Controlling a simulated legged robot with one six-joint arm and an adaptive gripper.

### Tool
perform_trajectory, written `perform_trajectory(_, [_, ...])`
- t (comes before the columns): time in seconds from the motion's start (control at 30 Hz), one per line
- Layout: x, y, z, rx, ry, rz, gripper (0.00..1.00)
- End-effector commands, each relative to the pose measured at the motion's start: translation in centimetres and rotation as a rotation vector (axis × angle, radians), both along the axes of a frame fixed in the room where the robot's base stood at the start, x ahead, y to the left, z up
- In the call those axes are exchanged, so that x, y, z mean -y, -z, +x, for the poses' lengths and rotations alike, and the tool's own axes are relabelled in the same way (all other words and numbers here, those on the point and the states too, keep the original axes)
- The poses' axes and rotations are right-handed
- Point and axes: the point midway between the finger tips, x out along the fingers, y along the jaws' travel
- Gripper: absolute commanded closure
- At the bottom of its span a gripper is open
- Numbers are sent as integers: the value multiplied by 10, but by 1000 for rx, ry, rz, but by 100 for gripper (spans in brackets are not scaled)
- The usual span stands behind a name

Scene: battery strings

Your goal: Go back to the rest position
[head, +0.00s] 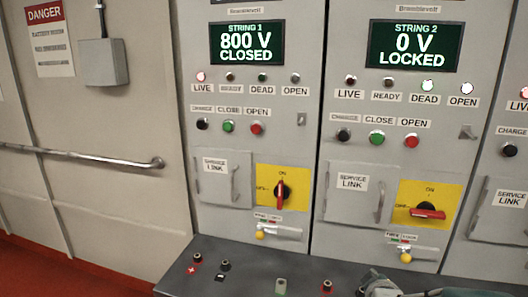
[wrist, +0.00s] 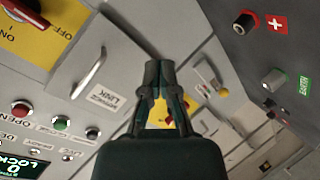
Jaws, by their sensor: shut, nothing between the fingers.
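My gripper (wrist: 158,70) is in the middle of the wrist view, with its two dark fingers closed together at the tips and nothing held. In the head view, a grey part of my arm shows at the bottom right edge, over the dark ledge (head: 240,284). The String 2 cabinet (head: 335,235) reads 0 V LOCKED, with the dead and open lamps lit; its red switch handle (head: 428,213) lies horizontal. The String 1 cabinet (head: 218,225) reads 800 V CLOSED with its live lamp lit; its red handle (head: 282,190) stands upright at ON.
Both service link doors are shut, String 1's (head: 224,178) and String 2's (head: 357,190). The ledge carries several terminals, including a red one (head: 193,270). A handrail (head: 90,154) and a grey box (head: 103,62) are on the left wall. Red floor shows at lower left.

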Motion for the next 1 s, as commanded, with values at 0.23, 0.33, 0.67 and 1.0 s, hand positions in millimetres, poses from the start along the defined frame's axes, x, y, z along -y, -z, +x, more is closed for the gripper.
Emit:
perform_trajectory(0.23, [-44, -33, -49, -154, 74, 284, 100])
perform_trajectory(0.33, [-60, -43, -76, -224, 120, 388, 100])
perform_trajectory(0.67, [-99, -65, -184, -456, 327, 668, 100])
perform_trajectory(1.0, [-107, -68, -224, -541, 423, 738, 100])
